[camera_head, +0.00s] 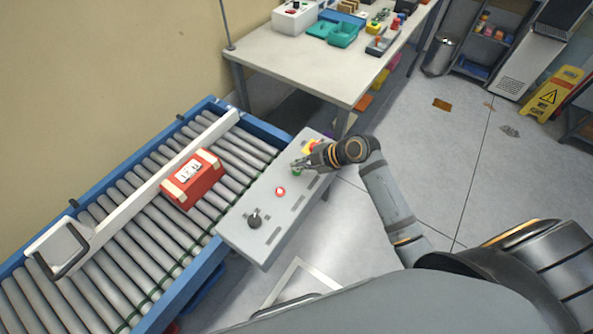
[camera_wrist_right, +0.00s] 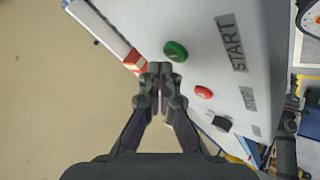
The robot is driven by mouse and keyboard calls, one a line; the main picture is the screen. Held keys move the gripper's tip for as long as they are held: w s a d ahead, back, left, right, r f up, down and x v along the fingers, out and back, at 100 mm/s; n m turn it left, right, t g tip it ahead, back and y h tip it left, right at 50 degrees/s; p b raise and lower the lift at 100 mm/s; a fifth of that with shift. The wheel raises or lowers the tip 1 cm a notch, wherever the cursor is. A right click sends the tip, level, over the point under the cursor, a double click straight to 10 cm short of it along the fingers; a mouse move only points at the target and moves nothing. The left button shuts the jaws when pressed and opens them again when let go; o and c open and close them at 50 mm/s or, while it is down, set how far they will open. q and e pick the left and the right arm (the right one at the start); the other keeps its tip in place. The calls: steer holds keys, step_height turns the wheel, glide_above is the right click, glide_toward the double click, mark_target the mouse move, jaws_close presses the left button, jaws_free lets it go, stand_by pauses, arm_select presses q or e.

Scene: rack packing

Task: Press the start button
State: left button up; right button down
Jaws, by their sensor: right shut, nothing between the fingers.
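The green start button (camera_wrist_right: 176,51) sits on the grey control panel (camera_wrist_right: 215,75) next to the START label (camera_wrist_right: 231,43) in the right wrist view. In the head view the green button (camera_head: 297,172) shows partly, close to my right gripper (camera_head: 296,164). My right gripper is shut and empty, and its fingertips (camera_wrist_right: 160,70) appear just beside the green button in the wrist view. I cannot tell whether they touch it. A red stop button (camera_head: 280,191) is lower on the panel. My left gripper is not in view.
A black knob (camera_head: 254,219) is at the panel's near end, and a red-and-yellow emergency button (camera_head: 311,146) is at its far end. A roller conveyor (camera_head: 140,237) carries a red box (camera_head: 193,180) left of the panel. A white table (camera_head: 300,65) stands behind.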

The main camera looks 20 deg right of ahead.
mark_target(299, 172)
steer(key=shift+f, duration=0.3)
steer(key=shift+f+b, duration=0.45)
stand_by(0.4)
steer(key=shift+r, duration=0.15)
steer(key=shift+r+p, duration=0.65)
steer(key=shift+r, duration=0.05)
steer(key=shift+r, duration=0.1)
step_height(299, 172, up, 5)
steer(key=p, duration=0.4)
stand_by(0.3)
